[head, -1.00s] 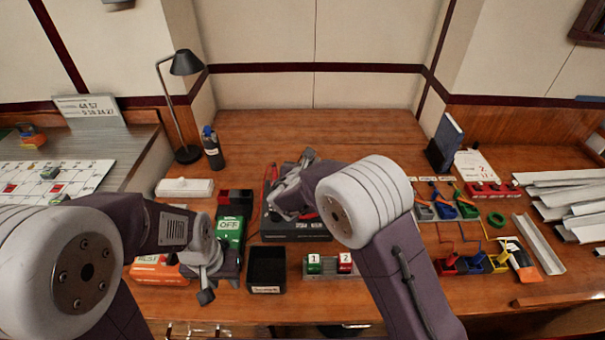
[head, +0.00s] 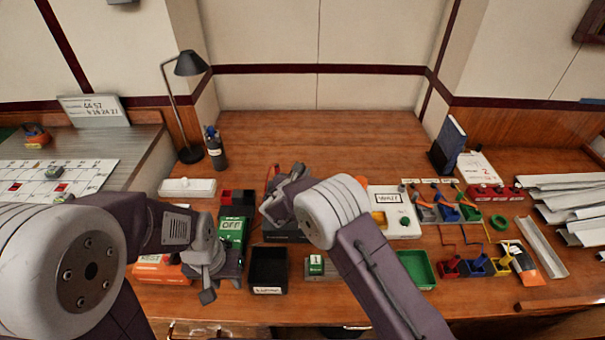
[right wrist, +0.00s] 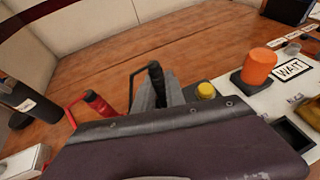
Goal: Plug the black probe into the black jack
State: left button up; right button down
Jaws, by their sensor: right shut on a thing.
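My right gripper (head: 287,183) is over the back of a dark box (head: 282,236) with white lettering, in the middle of the bench. In the right wrist view its grey fingers (right wrist: 165,95) are shut on a black probe (right wrist: 154,75), of which a black upper part shows. A red probe (right wrist: 95,104) stands to the left of it, apart from the fingers. The probe's tip is hidden behind my gripper body. I cannot make out the black jack. My left gripper (head: 207,281) hangs beside the green OFF block (head: 232,233); its finger gap is unclear.
A white WAIT panel (head: 405,222) with an orange knob (right wrist: 259,66) stands to the right. A black bin (head: 268,265), a green tray (head: 417,268) and a block marked 1 (head: 315,265) lie in front. The back of the bench is clear.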

jog(key=c, duration=1.4)
grip_release()
jog(key=shift+f, duration=0.15)
jog(key=shift+r, duration=0.25)
jog(key=v, duration=1.2)
jog(key=shift+w, duration=0.1)
